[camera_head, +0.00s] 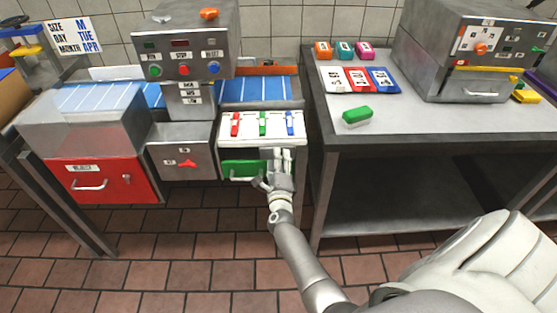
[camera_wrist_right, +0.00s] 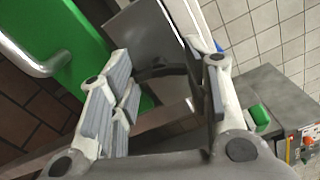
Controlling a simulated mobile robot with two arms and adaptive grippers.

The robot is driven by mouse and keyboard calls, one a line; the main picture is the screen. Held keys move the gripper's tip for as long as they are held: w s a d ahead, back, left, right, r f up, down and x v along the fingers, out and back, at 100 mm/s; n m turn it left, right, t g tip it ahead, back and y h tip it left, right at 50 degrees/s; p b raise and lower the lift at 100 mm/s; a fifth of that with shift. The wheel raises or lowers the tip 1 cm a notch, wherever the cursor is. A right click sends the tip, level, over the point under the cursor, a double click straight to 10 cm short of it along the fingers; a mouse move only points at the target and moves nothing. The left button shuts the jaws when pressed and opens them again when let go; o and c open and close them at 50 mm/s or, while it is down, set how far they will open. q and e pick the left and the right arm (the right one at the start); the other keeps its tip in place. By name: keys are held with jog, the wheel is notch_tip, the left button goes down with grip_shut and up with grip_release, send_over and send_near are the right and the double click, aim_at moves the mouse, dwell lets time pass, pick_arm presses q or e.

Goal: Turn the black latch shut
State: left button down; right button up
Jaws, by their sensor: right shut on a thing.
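My right gripper (camera_head: 280,160) is at the right end of the green drawer front (camera_head: 240,169), under the white panel with red, green and blue switches. In the right wrist view my right gripper (camera_wrist_right: 165,95) has its grey-padded fingers on either side of a dark piece (camera_wrist_right: 160,71), which looks like the black latch; its shape and angle are mostly hidden. The green front (camera_wrist_right: 65,40) with its pale handle (camera_wrist_right: 35,62) lies at the left of that view. In the head view the fingers cover the latch. My left gripper is not in view.
A red reject box (camera_head: 105,180) and a grey box with a red knob (camera_head: 183,163) stand left of the green front. A grey table (camera_head: 420,125) stands to the right, with a green block (camera_head: 357,116) and several coloured cards on it.

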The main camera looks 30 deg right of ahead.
jog(key=shift+n+p, duration=0.4)
jog(key=shift+n, duration=1.5)
jog(key=o, duration=1)
jog(key=shift+a, duration=0.1)
jog(key=shift+f, duration=0.1)
